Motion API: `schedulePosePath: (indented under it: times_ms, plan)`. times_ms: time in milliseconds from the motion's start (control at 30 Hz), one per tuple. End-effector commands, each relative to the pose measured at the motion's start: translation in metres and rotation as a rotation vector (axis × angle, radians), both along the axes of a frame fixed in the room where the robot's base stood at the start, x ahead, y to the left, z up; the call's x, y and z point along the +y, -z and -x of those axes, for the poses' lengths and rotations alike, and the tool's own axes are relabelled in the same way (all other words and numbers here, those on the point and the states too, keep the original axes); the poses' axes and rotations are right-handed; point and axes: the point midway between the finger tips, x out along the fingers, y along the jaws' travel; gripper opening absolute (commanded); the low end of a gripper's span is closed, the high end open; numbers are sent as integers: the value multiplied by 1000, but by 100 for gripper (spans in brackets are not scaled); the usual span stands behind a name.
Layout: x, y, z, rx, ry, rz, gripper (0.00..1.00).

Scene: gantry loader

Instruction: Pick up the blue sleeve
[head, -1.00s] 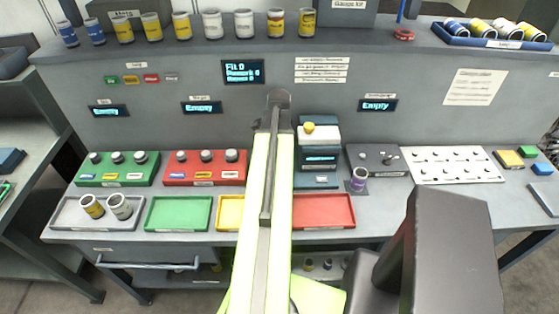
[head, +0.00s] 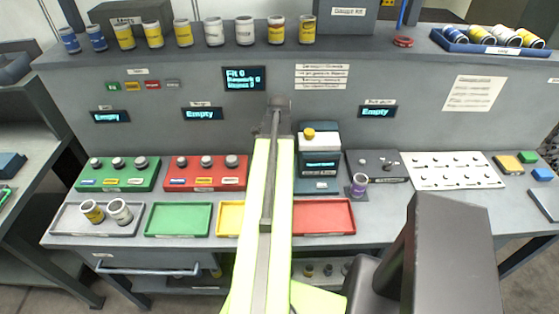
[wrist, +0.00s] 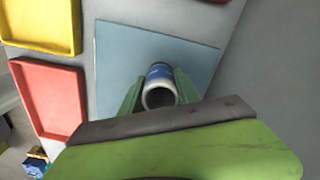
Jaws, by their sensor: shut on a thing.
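In the wrist view, a short blue sleeve (wrist: 159,73) with a pale rim and a hollow, open end stands between the two green fingers of my gripper (wrist: 158,80). The fingers are shut on its sides. A flat blue pad (wrist: 120,50) lies behind it; I cannot tell whether the sleeve touches the pad. In the head view my gripper and this sleeve are hidden. Other blue sleeves (head: 69,40) stand at the left end of the top shelf.
The wrist view shows a red tray (wrist: 50,97) and a yellow tray (wrist: 42,24) left of the pad.

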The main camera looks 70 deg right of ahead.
Motion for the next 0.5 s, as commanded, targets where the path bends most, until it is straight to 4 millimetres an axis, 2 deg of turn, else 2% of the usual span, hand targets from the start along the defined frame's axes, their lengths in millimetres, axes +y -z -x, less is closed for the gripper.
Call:
schedulePosePath:
  times_ms: [167,400,500]
  plan:
    - [0,-27,0,0,0,0,0]
    - [0,-80,0,0,0,0,0]
    - [0,-96,0,0,0,0,0]
